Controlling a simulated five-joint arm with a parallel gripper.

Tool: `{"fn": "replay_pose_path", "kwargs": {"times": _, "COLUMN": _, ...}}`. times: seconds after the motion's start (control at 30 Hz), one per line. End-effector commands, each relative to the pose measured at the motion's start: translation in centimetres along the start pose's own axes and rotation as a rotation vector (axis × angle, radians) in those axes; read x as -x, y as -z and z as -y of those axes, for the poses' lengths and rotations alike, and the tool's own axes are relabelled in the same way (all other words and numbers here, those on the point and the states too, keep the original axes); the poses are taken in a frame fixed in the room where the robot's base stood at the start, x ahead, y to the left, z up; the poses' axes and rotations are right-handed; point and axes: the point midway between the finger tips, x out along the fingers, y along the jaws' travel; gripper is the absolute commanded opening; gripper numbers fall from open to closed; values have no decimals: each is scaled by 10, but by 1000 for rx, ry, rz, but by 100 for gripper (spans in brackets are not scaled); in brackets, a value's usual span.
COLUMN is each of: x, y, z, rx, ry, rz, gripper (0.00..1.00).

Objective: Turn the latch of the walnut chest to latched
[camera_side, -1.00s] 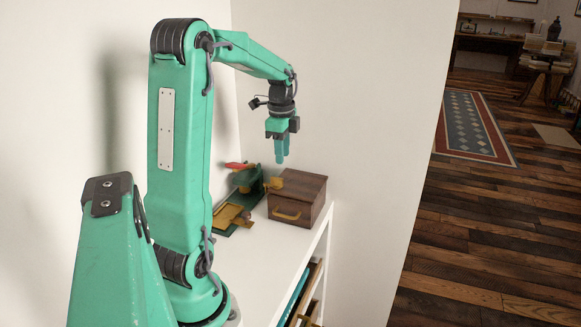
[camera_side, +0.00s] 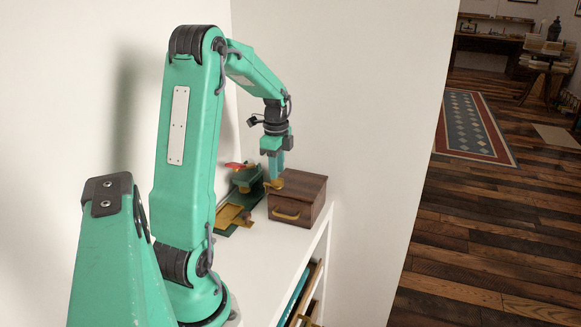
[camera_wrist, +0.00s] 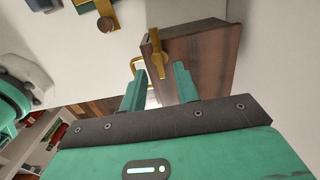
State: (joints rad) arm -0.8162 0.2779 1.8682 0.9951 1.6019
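The walnut chest (camera_side: 300,197) is a brown wooden box on the white shelf. It also shows in the wrist view (camera_wrist: 205,62). Its brass latch (camera_wrist: 157,50) is a bar with a round boss, on the chest's side face. In the side view the latch (camera_side: 275,184) is partly covered by my fingers. My gripper (camera_side: 272,178) points down just above the chest's left edge, at the latch. In the wrist view my gripper (camera_wrist: 160,71) has its two green fingers apart, with the latch appearing between the tips. I cannot tell whether they touch it.
A brass drawer handle (camera_side: 287,215) sticks out from the chest front. A green device with a red lever (camera_side: 238,166) and a brass plate (camera_side: 229,215) stand close left of the chest. The white shelf top (camera_side: 262,258) is clear in front.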

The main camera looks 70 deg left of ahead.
Motion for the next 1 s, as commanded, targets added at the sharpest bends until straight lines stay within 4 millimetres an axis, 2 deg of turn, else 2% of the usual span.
{"fn": "replay_pose_path", "kwargs": {"times": 0.1, "x": -14, "y": 0, "z": 0, "rx": 0, "ry": -3, "rz": 0, "gripper": 31}}
{"fn": "replay_pose_path", "kwargs": {"times": 0.3, "x": -28, "y": 0, "z": -1, "rx": 0, "ry": -2, "rz": 0, "gripper": 31}}
{"fn": "replay_pose_path", "kwargs": {"times": 0.63, "x": -29, "y": 0, "z": 0, "rx": 0, "ry": 0, "rz": 0, "gripper": 31}}
{"fn": "replay_pose_path", "kwargs": {"times": 0.8, "x": -29, "y": 0, "z": 0, "rx": 0, "ry": 0, "rz": 0, "gripper": 0}}
{"fn": "replay_pose_path", "kwargs": {"times": 1.0, "x": -29, "y": 0, "z": 0, "rx": 2, "ry": 0, "rz": 0, "gripper": 0}}
